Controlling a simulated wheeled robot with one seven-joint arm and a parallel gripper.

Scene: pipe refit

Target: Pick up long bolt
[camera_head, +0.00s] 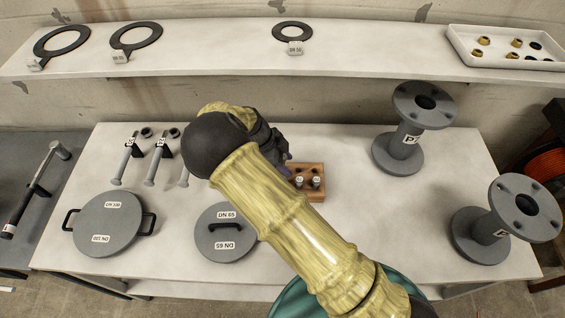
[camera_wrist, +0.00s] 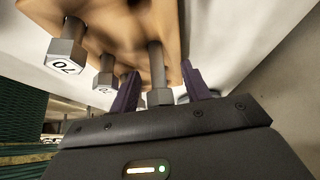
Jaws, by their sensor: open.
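A wooden block (camera_head: 312,170) stands near the middle of the table, with bolts standing in it. In the wrist view the block (camera_wrist: 120,25) holds several grey hex bolts; one bolt head (camera_wrist: 62,66) is marked 70. My gripper (camera_wrist: 162,82) is open, its purple fingers on either side of another bolt (camera_wrist: 156,65). I cannot tell whether they touch it. In the head view my arm hides most of the gripper and the left part of the block. Longer bolts (camera_head: 124,162) lie on the table at the left, one partly behind my arm.
Two round lids, DN 100 (camera_head: 108,226) and DN 65 (camera_head: 222,218), lie at the table's front left. Two flanged pipe pieces (camera_head: 408,140) (camera_head: 490,232) stand at the right. A shelf (camera_head: 215,50) with gaskets and a white tray (camera_head: 459,50) runs behind.

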